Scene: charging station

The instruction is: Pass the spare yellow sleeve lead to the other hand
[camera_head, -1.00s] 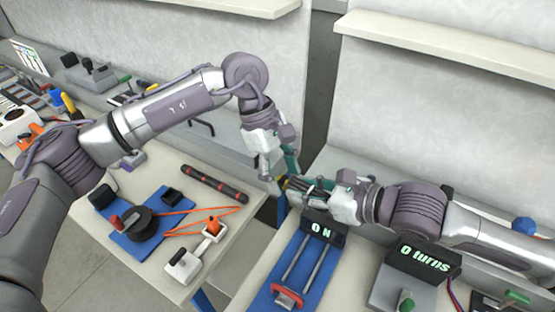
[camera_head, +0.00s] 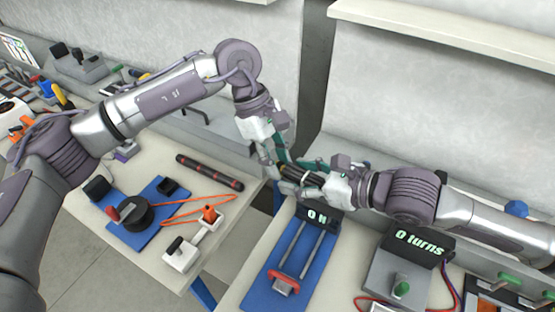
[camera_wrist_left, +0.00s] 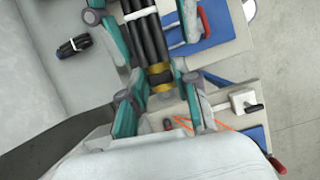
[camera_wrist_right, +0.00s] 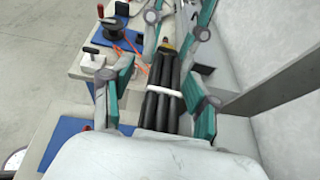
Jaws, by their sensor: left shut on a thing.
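The yellow sleeve lead is a bundle of black cables (camera_head: 314,178) with a white tie and a yellow band at one end. My left gripper (camera_head: 277,172) comes down on that end. In the left wrist view its fingers (camera_wrist_left: 160,100) are shut at the yellow-banded end (camera_wrist_left: 159,74). My right gripper (camera_head: 305,183) comes in from the right. In the right wrist view its fingers (camera_wrist_right: 160,95) stand apart on either side of the black bundle (camera_wrist_right: 161,98), with gaps visible. The fingertips of both grippers are close together and partly hide the lead.
Below the grippers is a blue fixture (camera_head: 275,290) with two rails and an "0 N" display (camera_head: 319,213). A grey box with a "0 turns" display (camera_head: 418,243) stands to its right. The left table holds a black red-banded bar (camera_head: 210,172) and a reel (camera_head: 135,211). A gap separates the tables.

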